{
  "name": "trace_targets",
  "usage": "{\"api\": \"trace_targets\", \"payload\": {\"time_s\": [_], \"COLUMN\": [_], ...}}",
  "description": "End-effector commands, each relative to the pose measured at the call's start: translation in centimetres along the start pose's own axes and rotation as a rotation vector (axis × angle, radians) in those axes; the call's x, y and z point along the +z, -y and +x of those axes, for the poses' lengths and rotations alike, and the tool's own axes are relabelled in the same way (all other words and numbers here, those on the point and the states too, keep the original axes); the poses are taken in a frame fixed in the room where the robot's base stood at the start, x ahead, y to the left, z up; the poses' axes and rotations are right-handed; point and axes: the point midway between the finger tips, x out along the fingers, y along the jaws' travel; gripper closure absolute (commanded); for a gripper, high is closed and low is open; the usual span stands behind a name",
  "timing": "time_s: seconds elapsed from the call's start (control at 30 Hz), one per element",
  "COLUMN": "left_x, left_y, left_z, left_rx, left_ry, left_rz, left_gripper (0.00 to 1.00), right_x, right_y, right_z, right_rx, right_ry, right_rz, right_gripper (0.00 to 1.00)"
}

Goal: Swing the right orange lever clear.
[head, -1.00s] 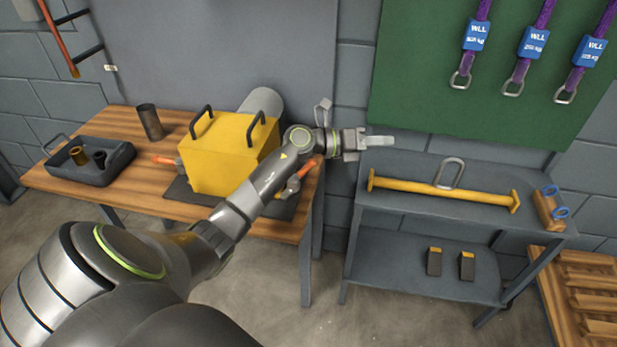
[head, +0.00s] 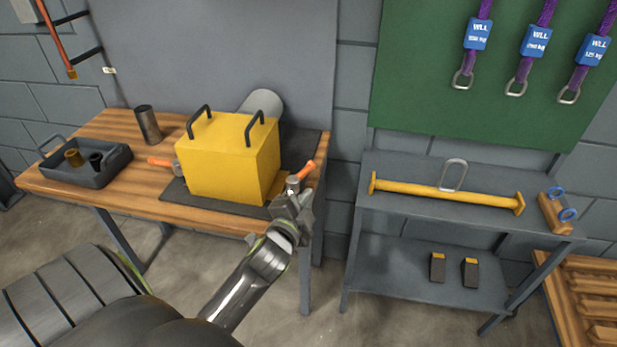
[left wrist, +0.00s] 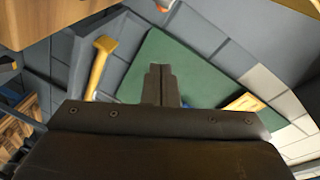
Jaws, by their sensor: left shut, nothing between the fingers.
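The yellow casing (head: 225,160) stands on a dark mat on the wooden bench. The right orange lever (head: 303,173) is beside its right side, its orange handle slanting up to the right from a grey metal pivot. The left orange lever (head: 160,162) sticks out at the casing's left side. My left gripper (head: 298,203) is just in front of and below the right lever, overlapping its pivot in the head view; I cannot tell if they touch. Its fingers show shut and empty in the left wrist view (left wrist: 161,84). My right gripper is not in view.
A dark tray (head: 98,180) with small parts and a grey cup (head: 148,125) are on the bench's left. A grey shelf (head: 400,205) carrying a yellow beam (head: 445,195) stands to the right across a gap. The two black carry handles stand up from the casing's top.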

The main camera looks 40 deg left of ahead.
Motion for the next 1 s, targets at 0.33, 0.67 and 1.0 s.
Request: {"api": "trace_targets", "payload": {"time_s": [0.33, 0.67, 1.0], "left_x": [-0.1, 1.2, 3.8], "left_y": [0.2, 0.1, 0.1], "left_z": [5.5, 10.1, 10.7], "left_rx": [-0.003, -0.001, -0.002], "left_ry": [-0.002, 0.002, -0.002], "left_rz": [0.003, 0.009, 0.003], "left_gripper": [1.00, 1.00, 1.00], "right_x": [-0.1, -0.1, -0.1], "right_y": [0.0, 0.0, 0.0], "right_z": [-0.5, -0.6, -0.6], "right_rx": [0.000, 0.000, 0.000], "right_ry": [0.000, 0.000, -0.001], "right_rz": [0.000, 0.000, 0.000], "right_gripper": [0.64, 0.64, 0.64]}}
